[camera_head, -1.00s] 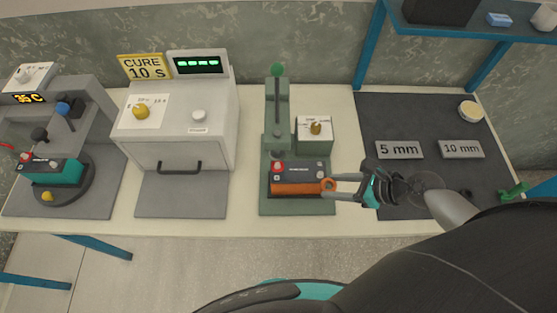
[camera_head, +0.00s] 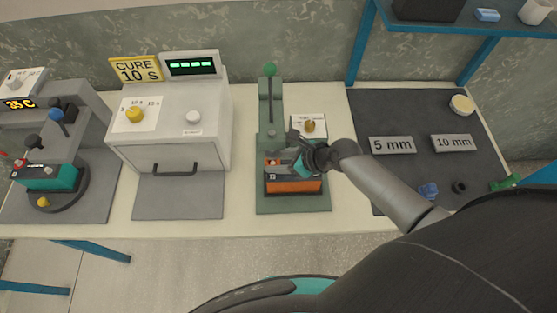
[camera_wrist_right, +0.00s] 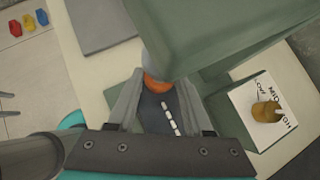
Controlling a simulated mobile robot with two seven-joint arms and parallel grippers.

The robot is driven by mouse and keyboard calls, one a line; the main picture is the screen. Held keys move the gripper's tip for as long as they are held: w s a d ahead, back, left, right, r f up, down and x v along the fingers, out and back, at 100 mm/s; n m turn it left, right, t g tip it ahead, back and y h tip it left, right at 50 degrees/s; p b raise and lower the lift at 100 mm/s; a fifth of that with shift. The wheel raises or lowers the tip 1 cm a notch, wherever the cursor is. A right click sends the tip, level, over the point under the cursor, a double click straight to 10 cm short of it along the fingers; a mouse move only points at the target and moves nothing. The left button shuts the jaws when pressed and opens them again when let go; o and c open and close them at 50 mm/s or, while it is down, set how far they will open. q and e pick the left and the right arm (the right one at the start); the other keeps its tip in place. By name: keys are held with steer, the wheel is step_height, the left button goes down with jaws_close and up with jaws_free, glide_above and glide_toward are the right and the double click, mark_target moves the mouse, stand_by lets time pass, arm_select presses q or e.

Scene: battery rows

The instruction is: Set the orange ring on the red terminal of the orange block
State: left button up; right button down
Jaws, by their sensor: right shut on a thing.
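The orange block (camera_head: 293,187) lies on the base of the green press (camera_head: 270,108), its dark top partly covered by my right gripper (camera_head: 284,149). The red terminal does not show clearly in the head view. In the wrist view my right gripper (camera_wrist_right: 157,88) is shut on the orange ring (camera_wrist_right: 157,85), an orange edge between its fingertips. Below it the dark block top (camera_wrist_right: 165,118) with white lettering shows. I cannot tell whether the ring touches the terminal. My left gripper is not in view.
The press column stands close beside the right fingers. A box with a brass knob (camera_head: 310,125) is behind the block. The grey curing box (camera_head: 177,120) is left; a dark mat with 5 mm (camera_head: 391,145) and 10 mm (camera_head: 453,143) plates is right.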

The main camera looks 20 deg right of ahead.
steer(key=shift+d+f, duration=0.1)
steer(key=shift+f, duration=0.05)
steer(key=shift+f, duration=0.2)
steer(key=shift+c, duration=1.5)
jaws_free()
steer(key=shift+r, duration=0.25)
steer(key=p+v, duration=0.3)
steer(key=v, duration=0.9)
steer(key=shift+s+f, duration=0.1)
steer(key=shift+s, duration=0.05)
